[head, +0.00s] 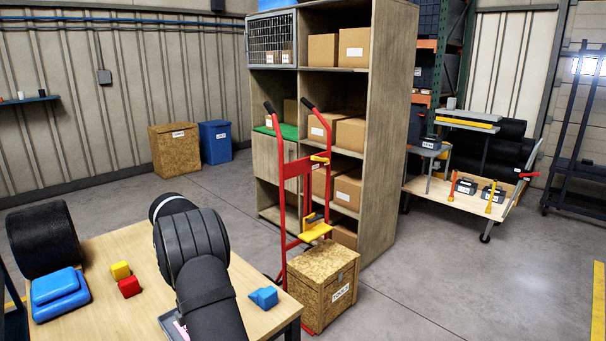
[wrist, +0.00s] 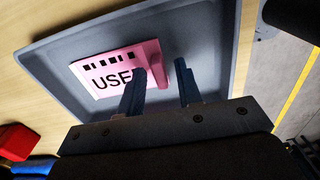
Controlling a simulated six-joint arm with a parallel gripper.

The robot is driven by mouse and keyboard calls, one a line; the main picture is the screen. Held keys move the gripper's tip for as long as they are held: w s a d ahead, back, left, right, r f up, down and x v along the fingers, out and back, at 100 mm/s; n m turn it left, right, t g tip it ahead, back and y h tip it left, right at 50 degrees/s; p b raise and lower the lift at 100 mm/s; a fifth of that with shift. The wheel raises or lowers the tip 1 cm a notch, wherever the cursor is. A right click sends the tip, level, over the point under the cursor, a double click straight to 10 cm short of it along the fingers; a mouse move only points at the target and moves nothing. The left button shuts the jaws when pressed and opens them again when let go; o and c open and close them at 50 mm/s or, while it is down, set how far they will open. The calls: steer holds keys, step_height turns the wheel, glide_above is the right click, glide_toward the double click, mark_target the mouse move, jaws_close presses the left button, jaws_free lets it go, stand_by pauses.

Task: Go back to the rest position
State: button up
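My gripper (wrist: 160,67) shows in the wrist view with its two dark blue fingers apart. It is above a grey tray (wrist: 215,45). A pink piece (wrist: 98,78) with black lettering that starts "USE" and a row of dark squares lies in the tray. Its raised pink grip appears between or just beyond the fingers; I cannot tell whether a finger touches it. In the head view my arm hides the gripper and most of the tray, and only a sliver of the pink piece shows.
A red hand truck (head: 283,205) with a box (head: 322,290) stands right of the table.

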steer(key=shift+r, duration=1.85)
